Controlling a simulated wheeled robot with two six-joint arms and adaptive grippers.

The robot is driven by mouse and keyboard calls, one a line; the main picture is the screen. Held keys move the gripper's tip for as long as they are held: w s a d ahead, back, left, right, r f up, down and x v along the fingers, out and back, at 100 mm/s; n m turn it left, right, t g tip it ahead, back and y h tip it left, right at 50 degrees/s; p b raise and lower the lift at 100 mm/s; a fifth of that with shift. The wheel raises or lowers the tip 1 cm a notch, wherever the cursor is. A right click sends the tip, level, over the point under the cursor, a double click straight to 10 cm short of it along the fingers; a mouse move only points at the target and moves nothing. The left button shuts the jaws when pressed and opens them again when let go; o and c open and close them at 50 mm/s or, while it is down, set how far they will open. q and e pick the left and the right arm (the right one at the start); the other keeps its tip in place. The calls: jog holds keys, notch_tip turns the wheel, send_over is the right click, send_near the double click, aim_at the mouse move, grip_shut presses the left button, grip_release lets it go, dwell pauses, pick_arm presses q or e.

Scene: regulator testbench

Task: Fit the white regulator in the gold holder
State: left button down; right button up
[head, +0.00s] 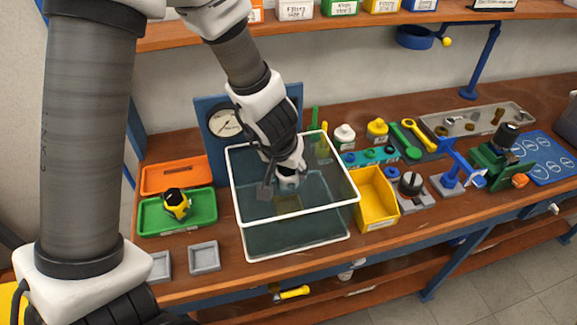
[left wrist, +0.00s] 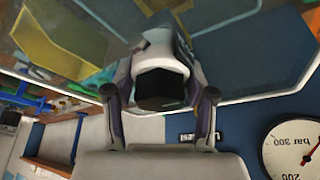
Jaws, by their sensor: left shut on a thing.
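My left gripper (head: 284,178) reaches down inside the clear, white-rimmed tank (head: 350,203) in the head view. In the left wrist view its two fingers (left wrist: 160,66) are shut on a white, rounded piece with a black end (left wrist: 160,90), which looks like the white regulator. In the head view the held piece is mostly hidden by the gripper. A dull gold patch (head: 288,204) shows low in the tank under the gripper; it may be the gold holder, but its shape is unclear. I cannot tell whether the regulator touches it. My right gripper is not in view.
A blue panel with a pressure gauge (head: 224,123) stands behind the tank. A green tray (head: 205,222) with a yellow-black part is left of it. A yellow bin (head: 377,205) is close on its right. Tools and fixtures crowd the bench further right.

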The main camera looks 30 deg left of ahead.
pick_arm(q)
jog(key=shift+f+b, duration=1.85)
jog(key=shift+f, duration=0.9)
dwell(2.3)
dwell(0.4)
grip_release()
dwell(0.4)
notch_tip(320, 180, up, 8)
jog(key=p, duration=0.9)
jog(key=shift+r, duration=0.1)
dwell(0.4)
